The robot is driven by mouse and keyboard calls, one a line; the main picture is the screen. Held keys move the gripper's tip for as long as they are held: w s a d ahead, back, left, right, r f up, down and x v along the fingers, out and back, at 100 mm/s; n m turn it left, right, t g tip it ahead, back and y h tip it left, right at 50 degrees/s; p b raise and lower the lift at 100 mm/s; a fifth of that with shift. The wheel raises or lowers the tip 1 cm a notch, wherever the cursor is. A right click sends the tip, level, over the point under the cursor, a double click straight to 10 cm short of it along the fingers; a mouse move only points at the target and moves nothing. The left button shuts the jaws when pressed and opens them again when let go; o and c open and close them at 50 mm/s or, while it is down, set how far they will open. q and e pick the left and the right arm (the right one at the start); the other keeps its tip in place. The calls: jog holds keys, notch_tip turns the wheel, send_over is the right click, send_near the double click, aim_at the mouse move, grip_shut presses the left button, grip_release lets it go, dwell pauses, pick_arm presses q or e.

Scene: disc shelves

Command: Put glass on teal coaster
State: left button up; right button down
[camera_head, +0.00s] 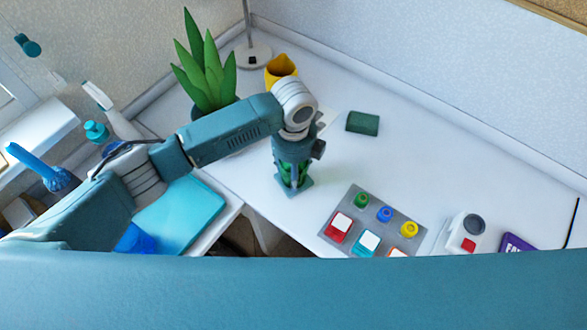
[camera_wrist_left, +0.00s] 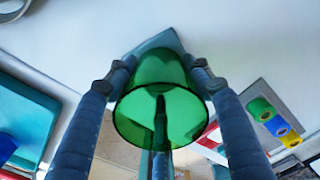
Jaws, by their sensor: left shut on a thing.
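The green see-through glass (camera_wrist_left: 160,118) is held between the fingers of my left gripper (camera_wrist_left: 160,76), its open rim toward the wrist camera. In the head view my left gripper (camera_head: 292,174) points down at the table and hides most of the glass. The teal coaster (camera_head: 295,191) lies directly under the gripper and glass. In the wrist view the coaster (camera_wrist_left: 161,40) shows behind the glass's base. I cannot tell whether the base touches the coaster or hovers just above it. My right gripper is in neither view.
A plant (camera_head: 206,75), a yellow cup (camera_head: 281,67) and a lamp base (camera_head: 254,55) stand at the back. The table's right rear is clear.

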pick_arm(q)
jog(key=shift+f, duration=0.1)
jog(key=o, duration=1.4)
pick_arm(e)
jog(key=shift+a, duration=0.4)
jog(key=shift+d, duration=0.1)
pick_arm(q)
jog(key=shift+r, duration=0.3)
notch_tip(320, 180, up, 12)
jog(key=shift+f+b, duration=0.15)
jog(key=shift+b, duration=0.25)
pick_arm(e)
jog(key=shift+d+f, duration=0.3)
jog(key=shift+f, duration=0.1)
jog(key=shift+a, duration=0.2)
